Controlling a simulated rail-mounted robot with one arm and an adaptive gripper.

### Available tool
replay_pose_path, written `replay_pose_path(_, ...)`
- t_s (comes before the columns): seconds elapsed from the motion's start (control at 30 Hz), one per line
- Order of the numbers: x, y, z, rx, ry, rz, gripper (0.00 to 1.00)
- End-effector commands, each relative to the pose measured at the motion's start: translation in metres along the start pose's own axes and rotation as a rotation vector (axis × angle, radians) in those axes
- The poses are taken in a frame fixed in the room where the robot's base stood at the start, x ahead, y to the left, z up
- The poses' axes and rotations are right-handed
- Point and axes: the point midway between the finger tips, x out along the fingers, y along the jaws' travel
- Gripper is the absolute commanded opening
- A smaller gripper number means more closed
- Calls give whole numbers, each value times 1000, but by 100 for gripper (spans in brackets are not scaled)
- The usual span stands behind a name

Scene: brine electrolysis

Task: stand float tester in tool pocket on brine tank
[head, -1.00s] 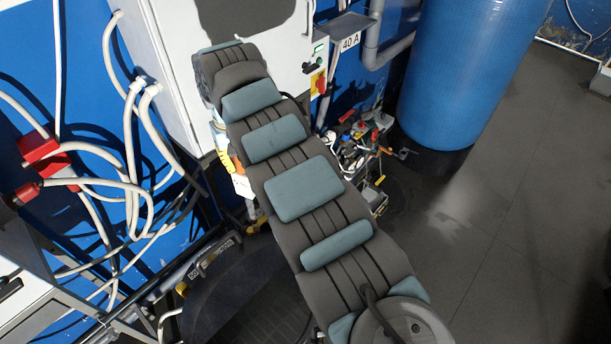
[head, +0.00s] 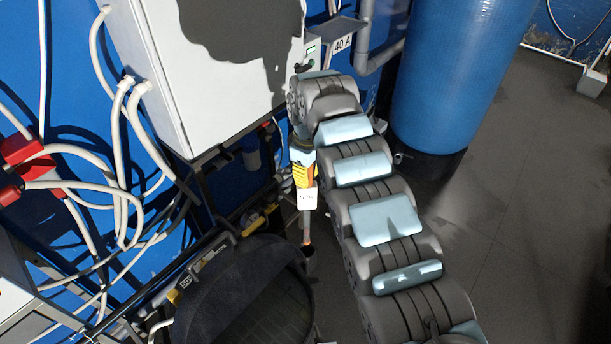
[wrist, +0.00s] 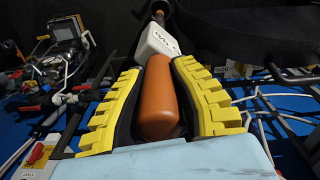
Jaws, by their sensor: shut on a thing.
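The float tester has an orange handle (wrist: 158,100), a white labelled block (head: 307,199) and a thin rod below it. My gripper (head: 303,172) is shut on the orange handle. In the wrist view its yellow fingers (wrist: 157,68) press on both sides of it. The tester hangs nearly upright, rod down.
A white cabinet (head: 190,80) hangs behind the tester. White cables (head: 120,150) and red plugs (head: 22,152) are at left. A tall blue cylinder (head: 455,70) stands at right. The grey floor (head: 500,220) at right is clear.

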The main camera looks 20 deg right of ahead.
Motion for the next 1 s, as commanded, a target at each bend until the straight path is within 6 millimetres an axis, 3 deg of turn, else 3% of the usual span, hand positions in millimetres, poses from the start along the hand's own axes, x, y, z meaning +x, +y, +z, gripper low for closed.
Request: replay_pose_path(1.0,51,-1,1,1,0,-2,0)
